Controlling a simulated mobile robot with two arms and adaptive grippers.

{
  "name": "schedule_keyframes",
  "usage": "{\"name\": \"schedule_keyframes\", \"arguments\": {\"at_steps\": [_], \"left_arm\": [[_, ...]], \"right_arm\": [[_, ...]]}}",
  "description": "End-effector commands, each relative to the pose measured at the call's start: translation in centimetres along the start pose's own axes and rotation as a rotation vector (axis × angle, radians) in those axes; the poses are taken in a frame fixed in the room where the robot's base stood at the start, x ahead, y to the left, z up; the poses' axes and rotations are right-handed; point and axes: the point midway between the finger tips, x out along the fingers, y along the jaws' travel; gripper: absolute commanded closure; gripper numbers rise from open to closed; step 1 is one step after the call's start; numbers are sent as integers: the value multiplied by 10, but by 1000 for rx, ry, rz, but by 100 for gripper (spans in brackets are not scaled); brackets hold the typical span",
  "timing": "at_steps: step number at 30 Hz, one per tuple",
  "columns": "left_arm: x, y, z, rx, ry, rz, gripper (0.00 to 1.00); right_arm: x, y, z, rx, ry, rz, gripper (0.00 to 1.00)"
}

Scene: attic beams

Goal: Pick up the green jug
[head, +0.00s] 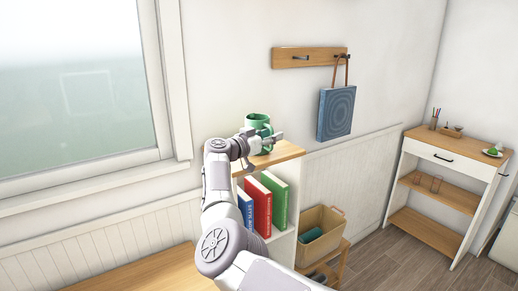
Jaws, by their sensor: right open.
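The green jug (257,121) stands upright on the wooden top of a small white bookcase (286,150), against the wall. My right arm reaches up from the bottom of the head view to it. My right gripper (273,141) is open in front of the jug, at its lower right side, and hides part of its lower body. I cannot tell whether the fingers touch the jug. My left gripper is not in view.
Books (262,205) fill the shelf below. A blue bag (336,112) hangs from a wall rack (290,58) at the right. A cardboard box (323,238) sits on a low stand. A white cabinet (440,159) stands far right. A window is at the left.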

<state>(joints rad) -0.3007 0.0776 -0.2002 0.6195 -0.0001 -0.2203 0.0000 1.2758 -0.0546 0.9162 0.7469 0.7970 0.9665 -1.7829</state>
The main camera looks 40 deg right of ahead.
Motion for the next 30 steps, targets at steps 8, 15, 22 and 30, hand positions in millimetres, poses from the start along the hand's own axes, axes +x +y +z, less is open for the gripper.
{"name": "schedule_keyframes", "arguments": {"at_steps": [8,15,22,30], "left_arm": [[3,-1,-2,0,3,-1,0],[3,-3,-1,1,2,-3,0],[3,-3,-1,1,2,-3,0],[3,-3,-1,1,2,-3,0]], "right_arm": [[5,0,-1,-1,-1,-1,59],[5,0,-1,-1,0,-1,94],[4,0,0,-1,-1,-1,100],[5,0,-3,2,3,0,100]]}}
